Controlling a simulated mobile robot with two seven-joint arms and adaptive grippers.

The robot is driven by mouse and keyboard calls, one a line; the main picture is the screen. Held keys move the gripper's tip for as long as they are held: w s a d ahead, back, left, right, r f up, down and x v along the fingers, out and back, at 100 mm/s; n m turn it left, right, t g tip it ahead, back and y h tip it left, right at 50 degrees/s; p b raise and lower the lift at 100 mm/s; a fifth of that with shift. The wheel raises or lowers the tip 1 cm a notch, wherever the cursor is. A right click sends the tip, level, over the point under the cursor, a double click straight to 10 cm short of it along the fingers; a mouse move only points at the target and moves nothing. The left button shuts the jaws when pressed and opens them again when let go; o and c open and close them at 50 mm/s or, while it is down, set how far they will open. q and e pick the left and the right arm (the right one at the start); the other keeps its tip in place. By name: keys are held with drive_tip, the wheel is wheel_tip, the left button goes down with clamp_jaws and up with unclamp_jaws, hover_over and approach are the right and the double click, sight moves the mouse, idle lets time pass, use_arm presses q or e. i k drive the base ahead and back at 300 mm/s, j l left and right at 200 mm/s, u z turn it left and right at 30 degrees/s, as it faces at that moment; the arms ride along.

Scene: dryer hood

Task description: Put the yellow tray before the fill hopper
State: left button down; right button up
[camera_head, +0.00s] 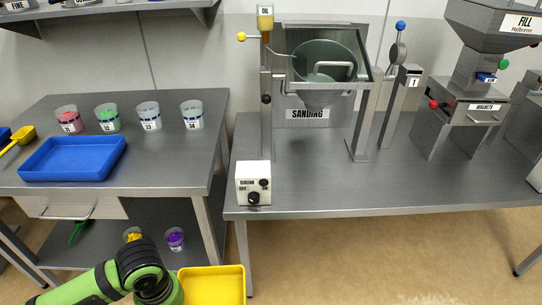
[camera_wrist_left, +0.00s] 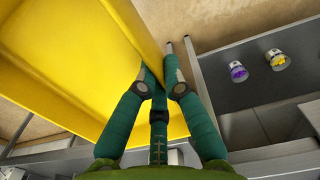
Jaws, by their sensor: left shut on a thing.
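The yellow tray (camera_head: 214,287) is at the bottom of the head view, in front of the tables and cut off by the frame edge. It fills the upper left of the left wrist view (camera_wrist_left: 60,70). My left gripper (camera_wrist_left: 160,80) is shut on the tray's wall, with fingers on both sides of it. In the head view my left arm covers the grip. The fill hopper (camera_head: 495,25), grey and labelled FILL, stands at the upper right on the right table. My right gripper is not in view.
The sanding drum (camera_head: 322,75) and the drum switch box (camera_head: 253,184) stand on the right table (camera_head: 400,190). The left table holds a blue tray (camera_head: 72,158) and several cups. Bare tabletop lies right of the switch box. A shelf below holds two cups.

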sight(464, 175)
drive_tip(key=l+u, duration=0.15)
drive_tip(key=l, duration=0.6)
drive_tip(key=i+l+u, duration=0.15)
drive_tip(key=l, duration=0.6)
drive_tip(key=l+u, duration=0.1)
drive_tip(key=l, duration=0.6)
drive_tip(key=k+l+u, duration=0.15)
drive_tip(key=l, duration=0.6)
drive_tip(key=l+u, duration=0.15)
drive_tip(key=l, duration=0.6)
drive_tip(key=k+l+u, duration=0.15)
drive_tip(key=l, duration=0.55)
drive_tip(key=l+u, duration=0.3)
drive_tip(key=l, duration=1.8)
